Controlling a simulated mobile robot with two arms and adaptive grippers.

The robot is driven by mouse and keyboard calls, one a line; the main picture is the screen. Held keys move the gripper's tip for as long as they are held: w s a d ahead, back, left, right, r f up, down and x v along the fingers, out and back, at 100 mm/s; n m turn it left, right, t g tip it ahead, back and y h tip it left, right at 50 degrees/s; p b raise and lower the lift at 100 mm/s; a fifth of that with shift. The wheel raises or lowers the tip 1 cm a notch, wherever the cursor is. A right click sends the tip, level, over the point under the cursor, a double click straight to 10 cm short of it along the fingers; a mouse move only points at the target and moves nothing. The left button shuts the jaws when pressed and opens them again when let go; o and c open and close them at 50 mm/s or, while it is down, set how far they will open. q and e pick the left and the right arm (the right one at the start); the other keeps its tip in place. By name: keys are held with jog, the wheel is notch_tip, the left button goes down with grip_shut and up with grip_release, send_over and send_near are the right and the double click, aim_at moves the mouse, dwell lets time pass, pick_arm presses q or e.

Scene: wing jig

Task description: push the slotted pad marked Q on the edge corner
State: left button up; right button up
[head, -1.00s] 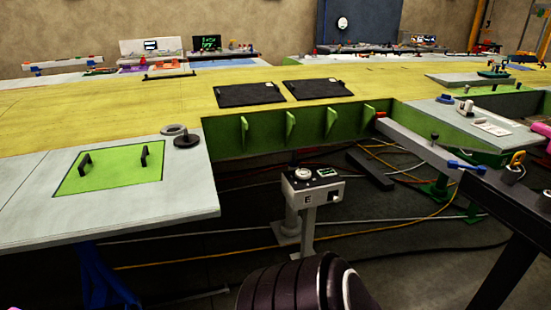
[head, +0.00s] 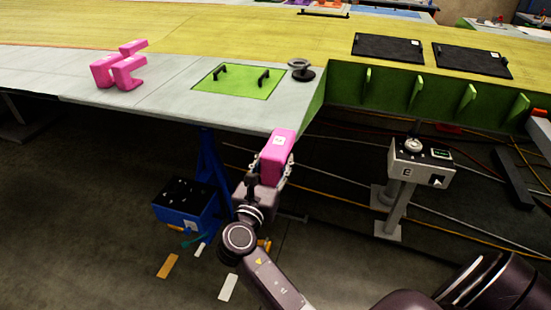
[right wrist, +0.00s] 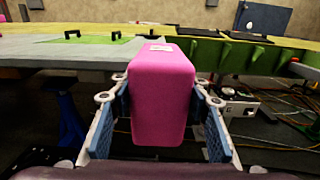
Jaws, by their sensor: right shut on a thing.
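My right gripper (head: 268,182) is shut on a pink block-shaped pad (head: 277,155) with a small white label on top. The mark on the label is too small to read, and no slot shows from these sides. In the right wrist view the pad (right wrist: 163,95) sits between the two blue-lined fingers (right wrist: 163,115). The pad is in front of the grey table's edge corner (head: 308,122), overlapping it in the head view; I cannot tell whether they touch. My left gripper is not in view.
Pink slotted pieces (head: 120,70) stand on the table's left part. A green plate with black handles (head: 240,82) and a round dark weight (head: 302,72) lie near the corner. A grey pedestal box (head: 420,160) stands right; a blue bin (head: 185,203) is below.

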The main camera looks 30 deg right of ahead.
jog(key=shift+w+d, duration=0.1)
jog(key=shift+d, duration=0.4)
jog(key=shift+b+x, duration=1)
jog(key=shift+x, duration=0.6)
jog(key=shift+w+d+f, duration=0.1)
jog(key=shift+w+d, duration=0.1)
jog(key=shift+d, duration=0.05)
jog(key=shift+w+d+b, duration=0.25)
jog(key=shift+d+b, duration=0.05)
jog(key=shift+d, duration=0.05)
jog(key=shift+w+d, duration=0.1)
jog(key=shift+w, duration=0.05)
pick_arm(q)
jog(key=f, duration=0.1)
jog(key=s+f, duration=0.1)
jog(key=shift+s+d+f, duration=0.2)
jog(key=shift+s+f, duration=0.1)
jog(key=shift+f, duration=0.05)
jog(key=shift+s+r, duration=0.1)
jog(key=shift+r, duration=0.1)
pick_arm(e)
jog(key=shift+r+p, duration=0.25)
jog(key=shift+p, duration=0.2)
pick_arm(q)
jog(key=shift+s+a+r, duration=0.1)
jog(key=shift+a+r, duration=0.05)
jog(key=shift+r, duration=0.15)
